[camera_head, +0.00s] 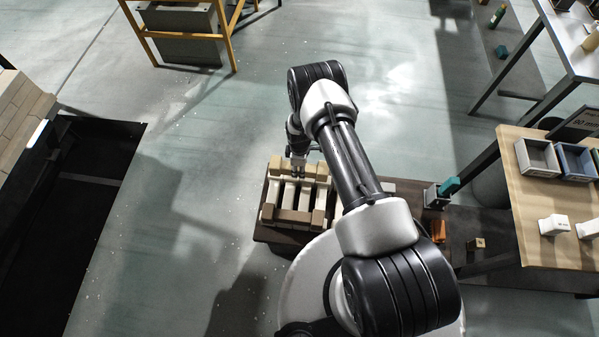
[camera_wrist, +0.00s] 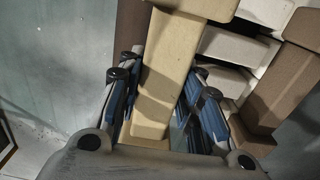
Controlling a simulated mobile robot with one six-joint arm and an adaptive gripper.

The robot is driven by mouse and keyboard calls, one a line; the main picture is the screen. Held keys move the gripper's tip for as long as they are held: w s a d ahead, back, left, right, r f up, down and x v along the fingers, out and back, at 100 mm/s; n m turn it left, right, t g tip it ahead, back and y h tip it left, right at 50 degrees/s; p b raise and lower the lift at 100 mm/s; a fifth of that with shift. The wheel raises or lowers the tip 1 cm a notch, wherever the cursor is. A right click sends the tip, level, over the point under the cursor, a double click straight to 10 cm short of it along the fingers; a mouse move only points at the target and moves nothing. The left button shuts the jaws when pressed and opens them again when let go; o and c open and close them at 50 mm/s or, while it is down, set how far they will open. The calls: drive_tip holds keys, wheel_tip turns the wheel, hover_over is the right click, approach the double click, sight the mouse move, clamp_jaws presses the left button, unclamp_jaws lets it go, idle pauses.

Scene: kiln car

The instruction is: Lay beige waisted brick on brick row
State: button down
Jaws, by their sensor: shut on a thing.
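The beige waisted brick (camera_wrist: 168,75) lies lengthwise between the blue-padded fingers of my gripper (camera_wrist: 163,78) in the wrist view. My gripper is shut on it. In the head view my gripper (camera_head: 298,166) is at the far side of the brick row, and beige (camera_head: 319,172) shows beside it. The row has white bricks (camera_head: 290,195) side by side, with brown bricks (camera_head: 292,216) along the near edge and sides. White bricks (camera_wrist: 235,45) and a brown brick (camera_wrist: 285,90) also show right of the beige one. I cannot tell whether the held brick touches those below.
The row stands on a dark platform (camera_head: 268,235). At right, a wooden table (camera_head: 550,215) holds grey and blue bins and white blocks. A dark pit (camera_head: 75,190) lies at left. A yellow-framed stand (camera_head: 190,35) is at the back. Open floor surrounds the platform's left side.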

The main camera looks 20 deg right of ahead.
drive_tip(key=shift+f+b, duration=0.4)
drive_tip(key=shift+f, duration=1.05)
drive_tip(key=shift+f, duration=0.1)
drive_tip(key=shift+f, duration=0.1)
drive_tip(key=c, duration=1.1)
unclamp_jaws()
